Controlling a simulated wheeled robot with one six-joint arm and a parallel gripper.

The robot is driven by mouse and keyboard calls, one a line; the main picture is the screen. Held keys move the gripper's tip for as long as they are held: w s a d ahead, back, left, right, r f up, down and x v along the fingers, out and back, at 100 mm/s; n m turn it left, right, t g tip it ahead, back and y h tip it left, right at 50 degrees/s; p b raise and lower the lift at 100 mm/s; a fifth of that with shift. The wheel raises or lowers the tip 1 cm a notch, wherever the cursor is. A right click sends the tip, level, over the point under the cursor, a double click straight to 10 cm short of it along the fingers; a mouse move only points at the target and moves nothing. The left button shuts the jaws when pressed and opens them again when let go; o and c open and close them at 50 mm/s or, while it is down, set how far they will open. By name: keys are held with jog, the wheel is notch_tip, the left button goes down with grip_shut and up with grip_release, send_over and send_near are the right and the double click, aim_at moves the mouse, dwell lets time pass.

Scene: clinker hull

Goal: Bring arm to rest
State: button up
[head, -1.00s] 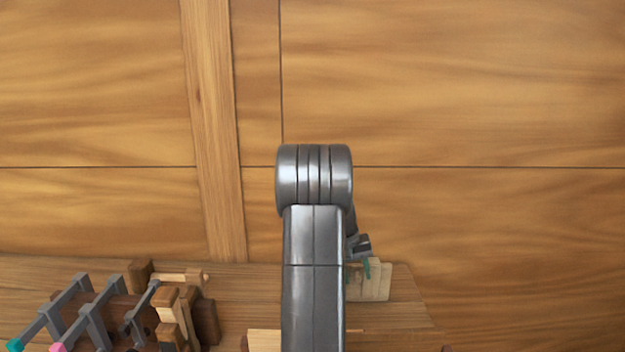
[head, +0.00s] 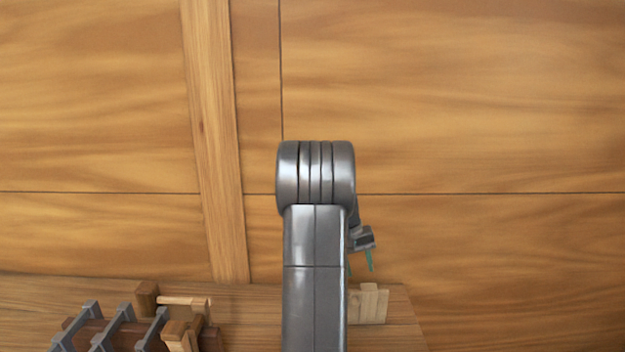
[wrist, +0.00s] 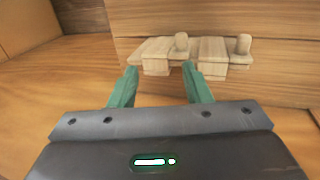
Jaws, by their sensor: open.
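My gripper (head: 360,264) shows in the head view just right of my arm, with its green fingers pointing down above a pale wooden block. In the wrist view my gripper (wrist: 160,70) is open, its two green fingers apart with nothing between them. Pale wooden pieces with upright pegs (wrist: 215,50) lie beyond the fingertips, apart from them as far as I can tell. My arm hides part of the bench in the head view.
A wooden bench (head: 250,310) runs along the bottom, against a large planked wooden wall (head: 460,100) with an upright rib (head: 215,150). Grey clamps (head: 112,325) and brown blocks (head: 148,298) stand at lower left. The pale block (head: 368,304) sits right of my arm.

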jog(key=shift+r, duration=2.75)
jog(key=shift+s+a, duration=0.1)
